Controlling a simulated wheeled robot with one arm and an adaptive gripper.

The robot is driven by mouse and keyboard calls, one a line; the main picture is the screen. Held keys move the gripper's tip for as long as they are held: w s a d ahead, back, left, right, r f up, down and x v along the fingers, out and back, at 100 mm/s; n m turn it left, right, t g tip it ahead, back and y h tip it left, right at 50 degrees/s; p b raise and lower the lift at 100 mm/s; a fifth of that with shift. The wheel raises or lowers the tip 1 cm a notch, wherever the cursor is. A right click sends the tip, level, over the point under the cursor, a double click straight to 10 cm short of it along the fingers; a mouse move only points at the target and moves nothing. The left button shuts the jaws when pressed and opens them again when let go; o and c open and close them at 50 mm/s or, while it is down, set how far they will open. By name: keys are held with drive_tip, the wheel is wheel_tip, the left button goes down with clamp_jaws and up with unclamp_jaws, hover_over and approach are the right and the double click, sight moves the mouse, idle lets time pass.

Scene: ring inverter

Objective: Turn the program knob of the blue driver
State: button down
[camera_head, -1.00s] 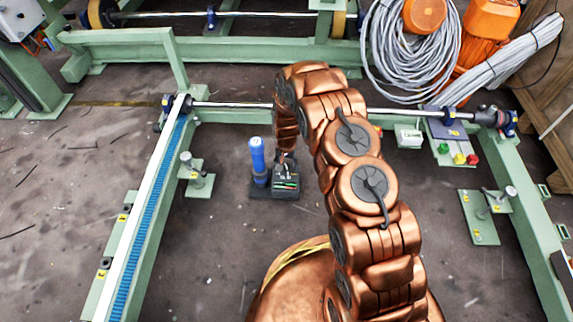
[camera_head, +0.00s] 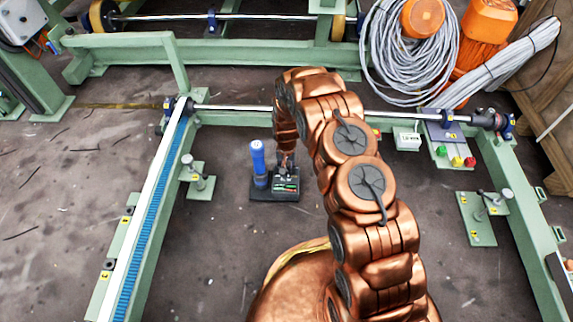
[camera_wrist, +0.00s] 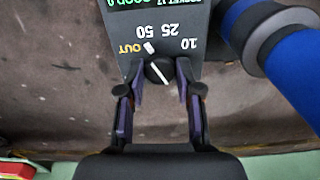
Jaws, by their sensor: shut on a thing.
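The blue driver (camera_head: 258,158) stands upright in its dark dock (camera_head: 262,195); in the wrist view its blue and black body (camera_wrist: 285,50) is at the right. The dock's grey panel (camera_wrist: 190,15) carries the marks OUT, 50, 25 and 10 and a green display, cut off at the top edge. The black program knob (camera_wrist: 158,71) has a white pointer line lying diagonally. My gripper (camera_wrist: 160,88) is shut on the knob, one finger on each side. In the head view my arm partly hides the gripper and panel.
A green frame with a blue-toothed strip (camera_head: 147,222) runs along the left. A steel shaft (camera_head: 240,107) crosses behind the dock. A small green stand (camera_head: 197,182) is left of the dock. The floor in front is clear.

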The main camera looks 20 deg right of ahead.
drive_tip(key=n+p, duration=0.4)
drive_tip(key=shift+r, duration=0.25)
drive_tip(key=shift+f+n+p, duration=0.15)
drive_tip(key=shift+n+p, duration=1)
drive_tip(key=shift+n, duration=0.05)
drive_tip(key=shift+w, duration=0.1)
drive_tip(key=c, duration=0.8)
unclamp_jaws()
drive_tip(key=shift+r, duration=5.9)
drive_tip(key=shift+r, duration=0.15)
